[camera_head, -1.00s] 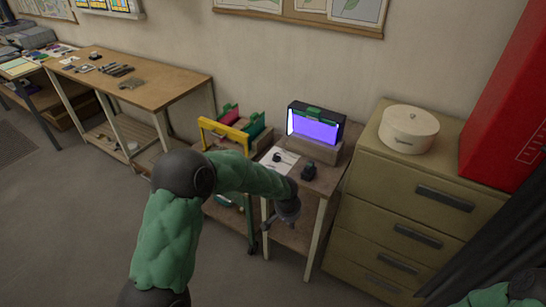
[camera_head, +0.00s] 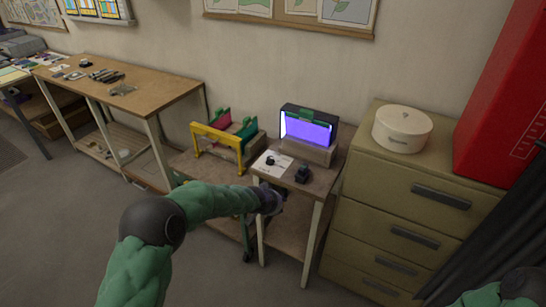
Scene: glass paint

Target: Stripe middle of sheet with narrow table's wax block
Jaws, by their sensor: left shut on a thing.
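The narrow table (camera_head: 325,176) stands beside the drawer cabinet. On it lies a white sheet (camera_head: 262,170) with a small dark round thing (camera_head: 270,161) on or above it. A small black block-like thing (camera_head: 303,174) sits right of the sheet. My left gripper (camera_head: 272,203) is low at the table's front left edge, beside the sheet. It is small and dark in the picture. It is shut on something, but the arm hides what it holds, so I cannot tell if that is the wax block. My right gripper is out of view.
A box with a lit purple panel (camera_head: 307,131) stands at the back of the narrow table. A yellow-framed rack (camera_head: 218,137) stands to its left. A drawer cabinet (camera_head: 400,205) with a round white box (camera_head: 402,130) stands right. A long workbench (camera_head: 150,92) is at left.

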